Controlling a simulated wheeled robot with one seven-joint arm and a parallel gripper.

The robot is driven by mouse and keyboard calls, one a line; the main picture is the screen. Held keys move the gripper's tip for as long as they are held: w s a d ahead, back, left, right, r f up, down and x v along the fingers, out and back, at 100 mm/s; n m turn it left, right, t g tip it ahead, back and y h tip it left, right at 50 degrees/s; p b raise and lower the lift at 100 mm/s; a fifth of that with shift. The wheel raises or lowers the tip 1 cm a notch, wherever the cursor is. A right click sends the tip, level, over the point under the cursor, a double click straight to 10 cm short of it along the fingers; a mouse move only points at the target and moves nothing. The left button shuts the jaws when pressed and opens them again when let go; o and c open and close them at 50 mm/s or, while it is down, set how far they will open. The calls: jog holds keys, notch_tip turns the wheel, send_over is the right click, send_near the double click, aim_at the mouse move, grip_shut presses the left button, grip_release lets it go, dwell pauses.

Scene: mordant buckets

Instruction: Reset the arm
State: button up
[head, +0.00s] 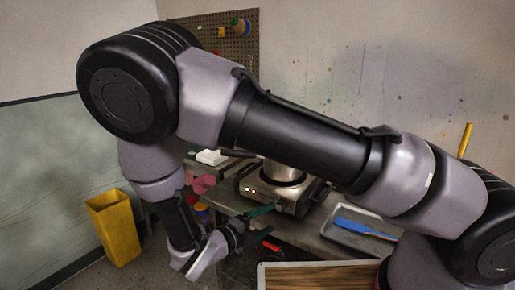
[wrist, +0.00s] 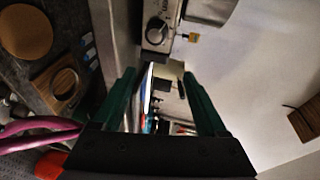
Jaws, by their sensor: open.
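My arm crosses the head view from the lower right, bends at the upper left and comes down to my gripper (head: 260,214) at the lower middle. The gripper has green fingers and points right, in front of the workbench. In the wrist view my gripper (wrist: 162,78) shows both green fingers spread well apart, with nothing held between them. Part of the bench is hidden behind my arm in the head view.
A hot plate (head: 302,201) bearing a steel pot (head: 283,176) stands close behind the gripper. A metal tray (head: 338,236) with a blue tool (head: 365,229) lies right. A wood-topped surface (head: 320,277) is in front. A yellow bin (head: 115,230) stands on the floor at left.

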jog(key=s+d+r+n+g+y, duration=0.1)
jog(key=d+r+n+y, duration=0.3)
jog(key=d+r+n, duration=0.3)
jog(key=s+d+r+n+g+y, duration=0.1)
jog(key=d+r+n+y, duration=0.4)
jog(key=r, duration=1.3)
jog(key=s+d+r+n+g+y, duration=0.2)
jog(key=d+r+n+y, duration=0.2)
jog(key=d+r+n, duration=0.6)
notch_tip(320, 180, up, 2)
jog(key=shift+d+r+y, duration=0.15)
jog(key=shift+r+y, duration=0.05)
jog(key=shift+y, duration=0.2)
jog(key=shift+s, duration=0.1)
